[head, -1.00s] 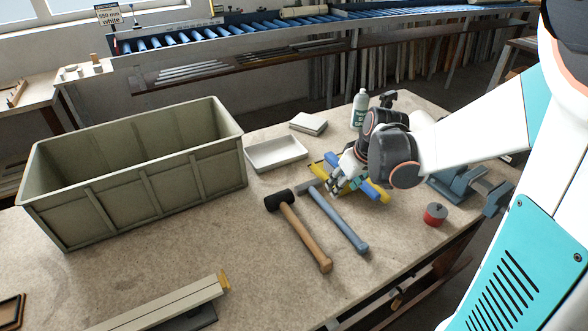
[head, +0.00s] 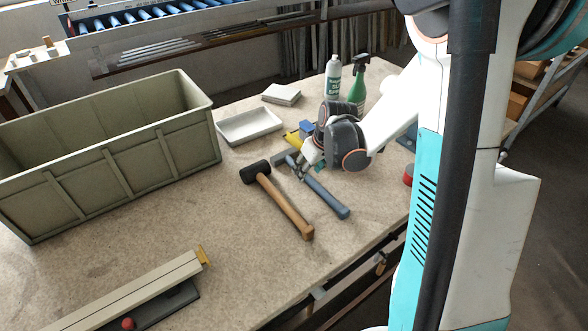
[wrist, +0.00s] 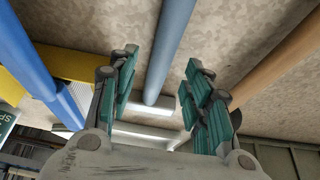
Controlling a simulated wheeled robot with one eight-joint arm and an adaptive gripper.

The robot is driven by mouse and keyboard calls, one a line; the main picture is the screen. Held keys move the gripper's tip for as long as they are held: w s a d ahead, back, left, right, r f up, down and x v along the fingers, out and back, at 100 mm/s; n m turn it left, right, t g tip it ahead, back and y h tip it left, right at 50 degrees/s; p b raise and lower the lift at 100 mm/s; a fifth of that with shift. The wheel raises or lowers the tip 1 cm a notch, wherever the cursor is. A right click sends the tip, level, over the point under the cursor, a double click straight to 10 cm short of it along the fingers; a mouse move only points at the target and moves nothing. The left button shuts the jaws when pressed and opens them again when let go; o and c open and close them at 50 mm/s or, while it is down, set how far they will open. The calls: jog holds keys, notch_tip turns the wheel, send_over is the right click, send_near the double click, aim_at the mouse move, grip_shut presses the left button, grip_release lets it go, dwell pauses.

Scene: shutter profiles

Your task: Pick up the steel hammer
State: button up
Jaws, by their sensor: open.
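The steel hammer (head: 327,198) lies flat on the workbench, its blue-grey handle pointing to the front right and its grey head to the back left. My gripper (head: 297,170) is over the hammer near the head end of the handle. In the wrist view, my gripper (wrist: 160,76) is open, with one green-padded finger on each side of the hammer handle (wrist: 172,40). The hammer's head (wrist: 150,107) shows beyond the fingers, partly hidden. I cannot tell whether the fingers touch the handle.
A black-headed mallet (head: 287,208) with a wooden handle lies close to the left of the hammer. A blue-and-yellow tool (head: 293,137) lies behind it. A white tray (head: 248,138), a large green-grey crate (head: 130,160) and bottles (head: 332,78) stand around.

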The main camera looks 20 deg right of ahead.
jog(key=shift+x, duration=1.1)
jog(key=shift+s, duration=0.1)
grip_shut()
jog(key=shift+r, duration=0.2)
